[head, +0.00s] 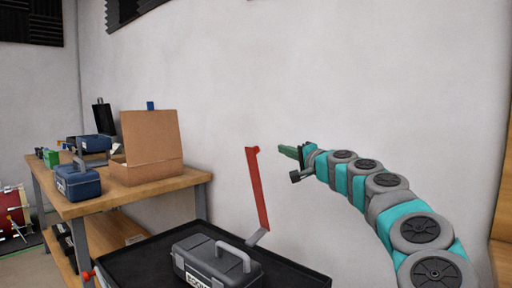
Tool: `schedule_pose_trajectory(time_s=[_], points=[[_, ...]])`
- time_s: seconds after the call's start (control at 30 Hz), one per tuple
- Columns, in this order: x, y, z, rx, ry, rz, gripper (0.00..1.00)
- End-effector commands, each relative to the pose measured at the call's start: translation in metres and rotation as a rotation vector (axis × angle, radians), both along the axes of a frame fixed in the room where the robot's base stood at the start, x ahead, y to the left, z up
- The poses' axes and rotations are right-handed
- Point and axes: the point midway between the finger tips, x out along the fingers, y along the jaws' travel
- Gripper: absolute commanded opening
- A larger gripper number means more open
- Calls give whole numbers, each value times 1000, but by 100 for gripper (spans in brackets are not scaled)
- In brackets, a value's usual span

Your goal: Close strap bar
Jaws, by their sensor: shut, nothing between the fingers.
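The strap bar (260,190) is a long red bar standing nearly upright, leaning slightly, with its top to the left of its foot. Its lower end meets a grey piece (257,237) beside a dark grey toolbox (205,262) with a light grey handle. My gripper (282,149) has green fingers and is shut and empty. It points left, level with the top of the bar and a little to its right in the picture. A small gap shows between them; the depth between them is hard to tell.
The toolbox sits on a black tray-like top (135,262). At the left, a wooden bench (150,194) carries an open cardboard box (152,150) and a blue toolbox (78,184). A plain wall stands behind. Several dark foam panels hang above.

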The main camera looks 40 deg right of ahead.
Motion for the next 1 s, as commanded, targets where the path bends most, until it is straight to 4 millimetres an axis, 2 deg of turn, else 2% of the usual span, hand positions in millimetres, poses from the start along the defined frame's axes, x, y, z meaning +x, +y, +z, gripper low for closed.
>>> schedule_pose_trajectory(time_s=[0.03, 0.17, 0.6, 1.0], points=[[-5, -10, -1, 9, -8, -20, 0], [-4, -18, -1, 15, -13, -33, 0], [55, -30, 2, 15, -7, -30, 0], [85, -37, 6, 13, -8, -29, 0]])
